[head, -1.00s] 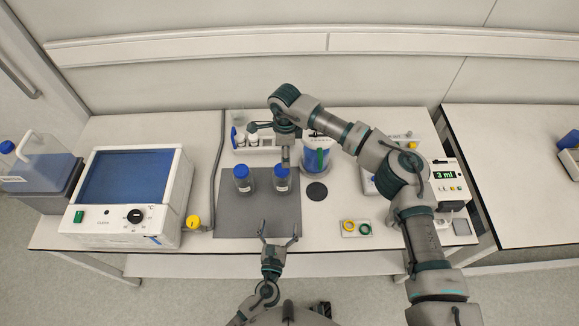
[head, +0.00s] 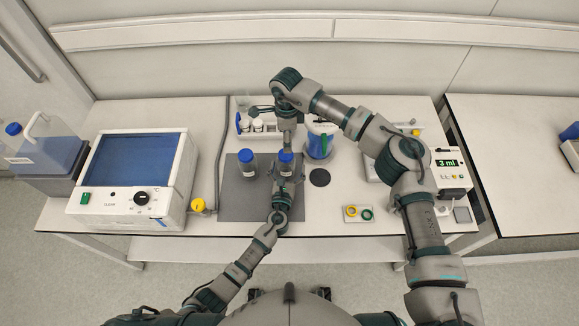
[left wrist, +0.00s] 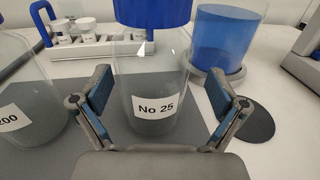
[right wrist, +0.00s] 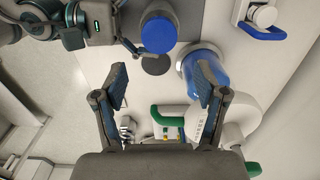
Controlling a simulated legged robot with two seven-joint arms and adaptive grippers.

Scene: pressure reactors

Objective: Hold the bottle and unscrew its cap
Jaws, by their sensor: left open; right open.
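A clear bottle labelled "No 25" (left wrist: 155,100) with a blue cap (head: 286,156) stands upright on the dark mat (head: 236,208). My left gripper (head: 284,179) is open, with one finger on each side of this bottle; in the left wrist view gaps show between fingers and glass. The cap's top shows in the right wrist view (right wrist: 158,36). My right gripper (right wrist: 160,84) is open and empty, with the cap ahead of it, past its fingertips. In the head view its wrist is just behind the bottle and its fingers are hard to make out.
A second blue-capped bottle (head: 247,167) stands close on the left. A rack of small white bottles (head: 257,132) and a blue-filled vessel (head: 320,146) stand behind. A dark disc (head: 320,178) and a plate with yellow and green rings (head: 358,214) lie to the right. A blue-topped box (head: 131,175) stands left.

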